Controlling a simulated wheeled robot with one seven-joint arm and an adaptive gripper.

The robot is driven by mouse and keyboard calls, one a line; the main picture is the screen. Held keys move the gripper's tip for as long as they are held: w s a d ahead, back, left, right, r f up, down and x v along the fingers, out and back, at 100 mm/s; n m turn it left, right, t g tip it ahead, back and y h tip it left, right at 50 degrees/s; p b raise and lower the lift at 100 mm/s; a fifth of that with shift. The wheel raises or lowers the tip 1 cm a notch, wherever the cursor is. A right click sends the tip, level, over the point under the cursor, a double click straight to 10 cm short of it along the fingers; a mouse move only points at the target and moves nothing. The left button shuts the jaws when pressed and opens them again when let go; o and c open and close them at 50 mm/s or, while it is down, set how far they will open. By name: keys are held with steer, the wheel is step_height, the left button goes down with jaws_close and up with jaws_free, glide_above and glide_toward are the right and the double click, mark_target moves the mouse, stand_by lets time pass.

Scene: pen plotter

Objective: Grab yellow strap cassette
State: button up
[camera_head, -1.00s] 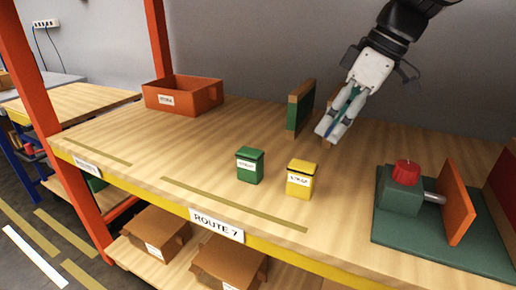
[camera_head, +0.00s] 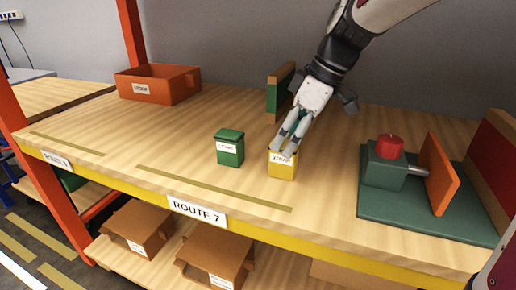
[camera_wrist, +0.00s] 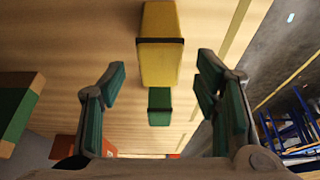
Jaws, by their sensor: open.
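The yellow strap cassette (camera_head: 282,170) is a small yellow box with a white label, standing upright on the wooden bench. In the wrist view the yellow cassette (camera_wrist: 160,62) shows a dark band across it and lies ahead of the fingertips, between their lines. My gripper (camera_head: 287,152) is open and empty, tilted down at the cassette's top and partly covering it in the head view. In the wrist view both fingers of my gripper (camera_wrist: 161,75) are spread wide. I cannot tell whether a finger touches the cassette.
A green cassette (camera_head: 230,148) stands just left of the yellow one; it also shows in the wrist view (camera_wrist: 160,107). A green-and-brown upright block (camera_head: 279,92) stands behind. An orange bin (camera_head: 158,86) is back left. A green fixture with a red knob (camera_head: 389,148) is right.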

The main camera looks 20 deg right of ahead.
mark_target(283, 160)
steer(key=x, duration=0.3)
steer(key=shift+d+b, duration=0.1)
steer(key=shift+b, duration=0.3)
steer(key=shift+r, duration=0.1)
steer(key=c, duration=1.3)
